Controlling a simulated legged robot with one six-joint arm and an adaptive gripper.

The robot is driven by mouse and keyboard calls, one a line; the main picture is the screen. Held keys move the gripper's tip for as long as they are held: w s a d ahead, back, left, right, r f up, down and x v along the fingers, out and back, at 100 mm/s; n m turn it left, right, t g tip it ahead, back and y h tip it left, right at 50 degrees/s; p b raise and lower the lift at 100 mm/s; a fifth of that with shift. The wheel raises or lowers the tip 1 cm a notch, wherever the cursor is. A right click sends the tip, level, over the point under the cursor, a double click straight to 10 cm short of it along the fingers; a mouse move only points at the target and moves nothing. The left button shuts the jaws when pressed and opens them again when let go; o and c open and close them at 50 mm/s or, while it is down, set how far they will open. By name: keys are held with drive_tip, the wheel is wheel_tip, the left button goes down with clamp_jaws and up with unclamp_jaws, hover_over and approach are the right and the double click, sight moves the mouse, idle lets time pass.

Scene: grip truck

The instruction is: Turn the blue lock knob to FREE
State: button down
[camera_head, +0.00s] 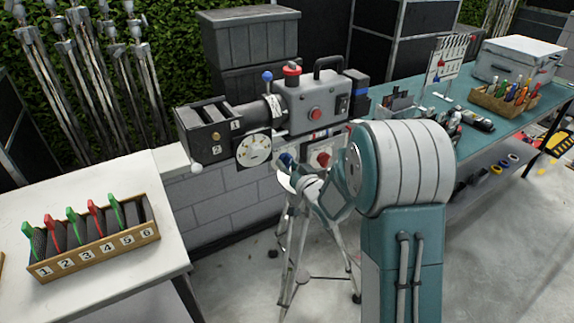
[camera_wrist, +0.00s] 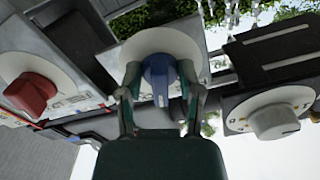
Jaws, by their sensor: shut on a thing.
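The blue lock knob (camera_wrist: 160,78) sits on a round pale dial plate (camera_wrist: 163,45) in the upper middle of the wrist view. My gripper (camera_wrist: 160,95) is shut on it, with one finger on each side. In the head view the blue knob (camera_head: 287,159) shows small on the underside of the camera rig, and my gripper (camera_head: 287,172) is at it, partly hidden by my own arm. The knob's pointer end faces down in the wrist view. The FREE marking cannot be read, as the fingers cover much of the dial.
A red knob (camera_wrist: 30,92) is left of my gripper and a white knob (camera_wrist: 274,121) is right of it in the wrist view. The grey camera rig (camera_head: 315,105) stands on a tripod (camera_head: 290,250). A white table (camera_head: 90,195) holds a numbered tray (camera_head: 98,254).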

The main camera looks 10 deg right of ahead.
drive_tip(key=n, duration=0.5)
drive_tip(key=shift+d+n, duration=0.1)
drive_tip(key=shift+n, duration=0.2)
drive_tip(key=shift+w+d+n, duration=0.1)
drive_tip(key=shift+n, duration=2)
drive_tip(key=c, duration=0.6)
unclamp_jaws()
drive_tip(key=shift+c, duration=0.2)
drive_tip(key=v, duration=1.2)
